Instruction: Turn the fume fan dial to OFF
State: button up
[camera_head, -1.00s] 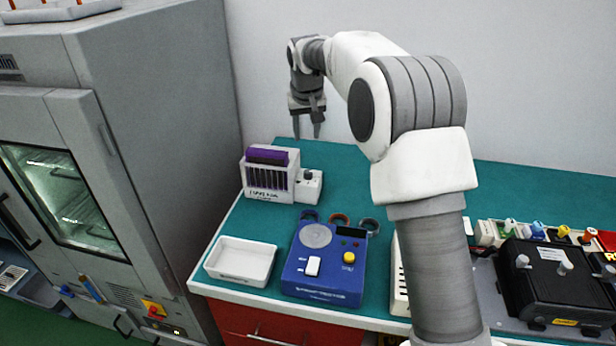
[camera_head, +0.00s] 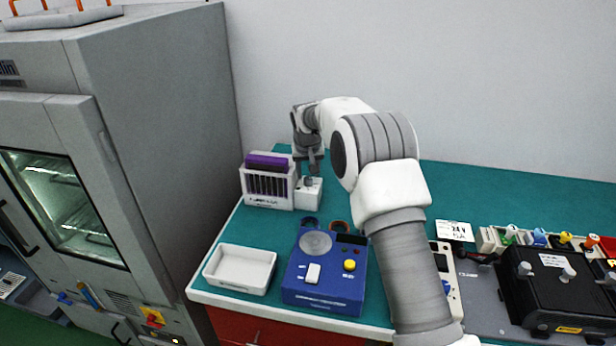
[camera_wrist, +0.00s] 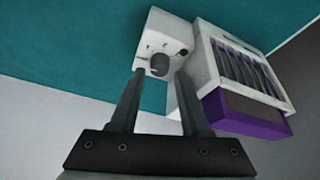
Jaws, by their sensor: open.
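The fume fan dial is a dark round knob (camera_wrist: 160,64) on the top of a small white box (camera_wrist: 150,28) in the wrist view. The white box (camera_head: 308,196) stands on the teal bench, joined to or against the right side of a white unit with dark slots and a purple top (camera_head: 266,180). My gripper (camera_head: 309,166) is open and points down just above the box. In the wrist view its two fingers (camera_wrist: 160,80) reach toward the dial, one on each side, with the dial in the gap. Whether they touch it I cannot tell. The dial's markings are too small to read.
A white tray (camera_head: 240,268) and a blue device with a yellow button (camera_head: 325,285) stand in front. A grey oven cabinet (camera_head: 170,130) is at the left. A black device (camera_head: 560,290) is at the right. The bench behind my arm is clear.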

aim_at(308, 181)
jog(key=shift+x, duration=1.35)
grip_shut()
